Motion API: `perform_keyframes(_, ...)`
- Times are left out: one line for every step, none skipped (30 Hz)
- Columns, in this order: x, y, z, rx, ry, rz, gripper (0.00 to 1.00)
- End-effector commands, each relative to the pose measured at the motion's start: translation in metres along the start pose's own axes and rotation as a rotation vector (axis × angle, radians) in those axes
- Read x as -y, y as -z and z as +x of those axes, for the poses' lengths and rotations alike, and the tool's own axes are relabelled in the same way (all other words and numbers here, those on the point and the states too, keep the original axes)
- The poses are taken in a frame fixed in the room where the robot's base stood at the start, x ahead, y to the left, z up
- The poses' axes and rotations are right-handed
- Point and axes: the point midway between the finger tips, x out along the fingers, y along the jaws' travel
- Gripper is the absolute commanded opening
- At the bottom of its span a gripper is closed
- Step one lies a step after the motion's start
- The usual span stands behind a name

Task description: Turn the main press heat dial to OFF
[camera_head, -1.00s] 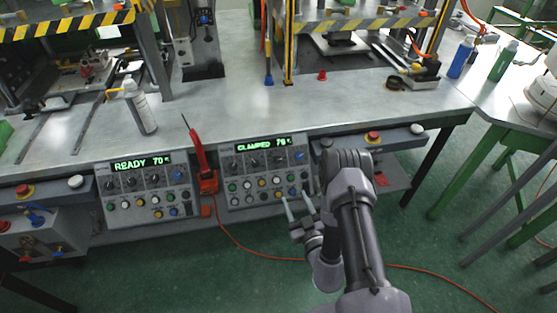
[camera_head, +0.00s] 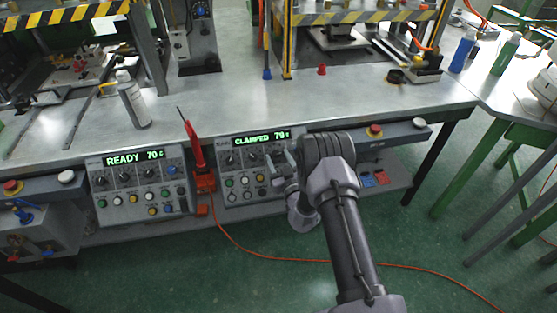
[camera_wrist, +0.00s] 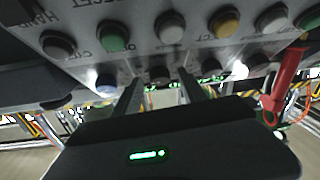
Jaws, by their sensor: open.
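The right control panel (camera_head: 262,186) reads CLAMPED with about 79 °C on its green display (camera_head: 262,139). A row of dark dials (camera_head: 252,160) lies below the display, with coloured buttons underneath. My gripper (camera_head: 281,164) is in front of the right part of this dial row and hides some dials. In the wrist view my gripper (camera_wrist: 160,76) is open, its two fingers pointing at the panel. A dark dial (camera_wrist: 160,74) shows between the fingertips; I cannot tell whether they touch it. A blue knob (camera_wrist: 105,82) is beside the fingers. Dial labels are unreadable.
A left panel (camera_head: 108,212) reads READY 70 °C. A red tool (camera_head: 194,146) stands in a holder between the panels. The bench edge and presses are above. An orange cable (camera_head: 250,250) runs over the green floor.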

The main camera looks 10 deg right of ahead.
Motion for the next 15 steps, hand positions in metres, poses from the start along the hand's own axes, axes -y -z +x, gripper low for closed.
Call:
perform_keyframes(0.0000, 0.0003, -0.0001, 0.000, 0.000, 0.000, 0.49)
perform_keyframes(0.0000, 0.0003, -0.0002, 0.000, 0.000, 0.000, 0.49)
perform_keyframes(0.0000, 0.0003, -0.0002, 0.000, 0.000, 0.000, 0.47)
perform_keyframes(0.0001, 0.0003, -0.0002, 0.000, 0.000, 0.000, 0.41)
perform_keyframes(0.0001, 0.0002, -0.0003, 0.000, 0.001, 0.000, 0.36)
perform_keyframes(0.0001, 0.0002, -0.0003, 0.000, 0.001, 0.000, 0.28)
perform_keyframes(0.0001, 0.0002, -0.0004, 0.000, 0.001, 0.000, 0.22)
perform_keyframes(0.0001, 0.0002, -0.0004, 0.000, 0.001, 0.000, 0.16)
perform_keyframes(0.0001, 0.0002, -0.0004, 0.000, 0.001, 0.000, 0.08)
perform_keyframes(0.0001, 0.0001, -0.0004, 0.000, 0.001, 0.000, 0.02)
perform_keyframes(0.0001, 0.0001, -0.0004, 0.000, 0.001, -0.001, 0.00)
perform_keyframes(0.0001, 0.0001, -0.0005, 0.000, 0.001, -0.001, 0.00)
perform_keyframes(0.0001, 0.0001, -0.0005, 0.000, 0.001, -0.001, 0.00)
perform_keyframes(0.0001, 0.0001, -0.0005, 0.000, 0.001, -0.001, 0.00)
perform_keyframes(0.0001, 0.0001, -0.0005, 0.000, 0.002, -0.002, 0.00)
